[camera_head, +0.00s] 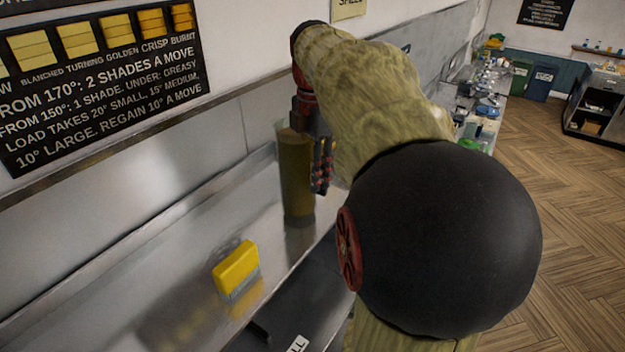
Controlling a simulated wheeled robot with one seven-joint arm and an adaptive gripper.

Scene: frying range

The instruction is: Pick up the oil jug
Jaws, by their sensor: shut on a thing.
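The oil jug (296,180) is a tall, straight-sided vessel of brownish-olive colour with a clear upper rim. It is upright over the steel counter, near the wall. My gripper (318,165) is at the jug's upper right side, shut on it. I cannot tell whether the jug's base touches the counter.
A yellow block-like item (237,268) with a grey lower part lies on the steel counter (150,290), nearer and left. A black frying chart (105,80) hangs on the left wall. Cluttered counters and bins (538,82) stand far right, beside open wooden floor.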

